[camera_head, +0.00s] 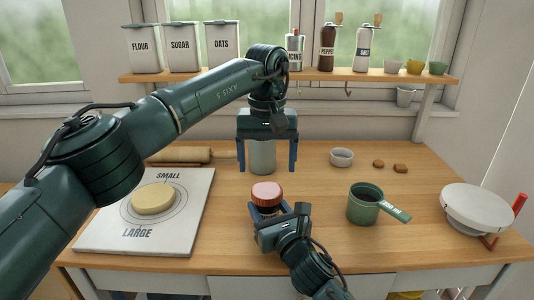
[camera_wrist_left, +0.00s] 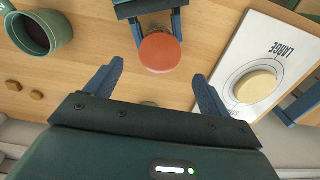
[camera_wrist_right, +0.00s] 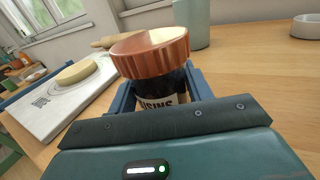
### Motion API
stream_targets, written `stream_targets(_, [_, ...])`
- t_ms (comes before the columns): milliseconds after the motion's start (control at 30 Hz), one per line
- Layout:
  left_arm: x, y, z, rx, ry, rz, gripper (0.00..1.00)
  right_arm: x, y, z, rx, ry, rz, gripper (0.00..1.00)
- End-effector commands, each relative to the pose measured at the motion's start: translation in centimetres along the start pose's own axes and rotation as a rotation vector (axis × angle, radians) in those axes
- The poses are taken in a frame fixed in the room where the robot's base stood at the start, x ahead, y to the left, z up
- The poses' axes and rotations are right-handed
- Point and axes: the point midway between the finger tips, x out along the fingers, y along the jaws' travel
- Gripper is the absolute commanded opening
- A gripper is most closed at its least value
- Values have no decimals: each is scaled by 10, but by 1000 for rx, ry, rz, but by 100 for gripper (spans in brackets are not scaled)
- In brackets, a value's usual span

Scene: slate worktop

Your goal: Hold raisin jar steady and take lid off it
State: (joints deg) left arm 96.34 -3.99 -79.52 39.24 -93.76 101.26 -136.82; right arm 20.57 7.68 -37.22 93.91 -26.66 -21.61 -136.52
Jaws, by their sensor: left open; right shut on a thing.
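The raisin jar (camera_wrist_right: 163,93) stands upright on the worktop, dark with a pale label reading "ISINS" in the right wrist view. Its ribbed copper-red lid (camera_head: 266,194) sits on top of it. The lid also shows in the left wrist view (camera_wrist_left: 160,52). My right gripper (camera_head: 268,212) is shut around the jar's body below the lid. My left gripper (camera_head: 266,168) is open and empty, pointing down above and behind the jar, apart from the lid. Its two blue fingers show in the left wrist view (camera_wrist_left: 158,85).
A green mug (camera_head: 363,205) with a labelled handle stands right of the jar. A white board (camera_head: 100,232) with a dough disc (camera_head: 153,199) lies left. A pale green cylinder (camera_head: 262,157) stands behind the left gripper's fingers. A white scale-like bowl (camera_head: 477,209) is far right.

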Motion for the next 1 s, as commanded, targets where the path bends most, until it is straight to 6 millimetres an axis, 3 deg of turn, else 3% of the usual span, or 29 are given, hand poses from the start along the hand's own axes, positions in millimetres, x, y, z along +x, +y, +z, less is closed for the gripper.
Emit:
stream_targets(200, [36,-1,0,-2,-3,-1,81,0,0,0,0,1,0,0])
stream_targets(400, [60,-1,0,-5,-1,-1,81,0,0,0,0,1,0,0])
stream_targets(800, [67,0,0,-5,0,-1,81,0,0,0,0,1,0,0])
stream_targets(1000, [67,0,0,-5,-1,0,65,0,0,0,0,1,0,0])
